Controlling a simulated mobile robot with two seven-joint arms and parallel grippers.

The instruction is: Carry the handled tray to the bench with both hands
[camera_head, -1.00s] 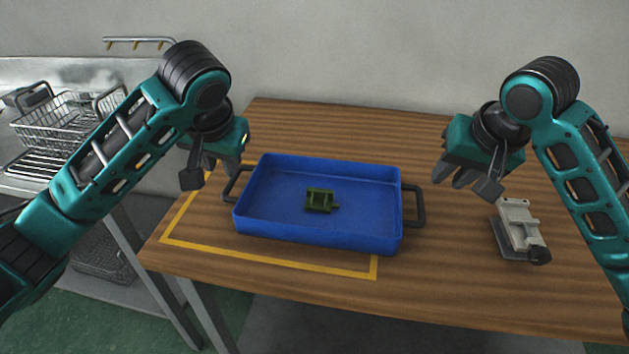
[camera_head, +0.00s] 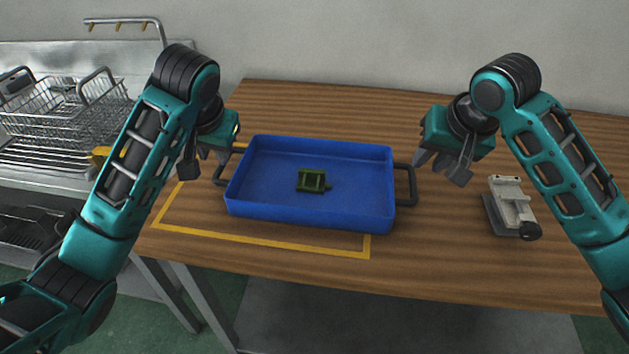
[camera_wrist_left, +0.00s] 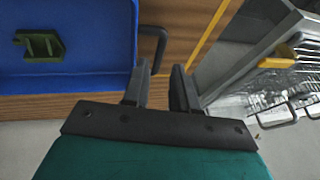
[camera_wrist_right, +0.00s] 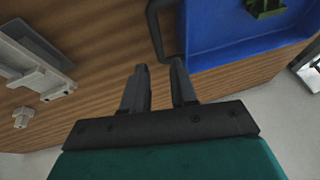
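The blue handled tray (camera_head: 310,215) rests on the wooden bench, partly over a yellow outline. A small green part (camera_head: 313,181) lies inside it. Its dark left handle (camera_head: 222,172) and right handle (camera_head: 408,186) stick out at the ends. My left gripper (camera_head: 204,170) is open and empty, close to the left handle; the left wrist view shows that handle (camera_wrist_left: 158,45) just ahead of the fingers (camera_wrist_left: 160,85). My right gripper (camera_head: 438,170) is open and empty, just right of the right handle. In the right wrist view that handle (camera_wrist_right: 155,25) lies just ahead of the fingers (camera_wrist_right: 160,78).
A grey clamp-like device (camera_head: 513,208) sits on the wooden bench (camera_head: 300,265) right of the tray. The yellow outline (camera_head: 270,242) marks the bench's front left. A metal stand with wire baskets (camera_head: 60,110) is at the left. A wall stands behind.

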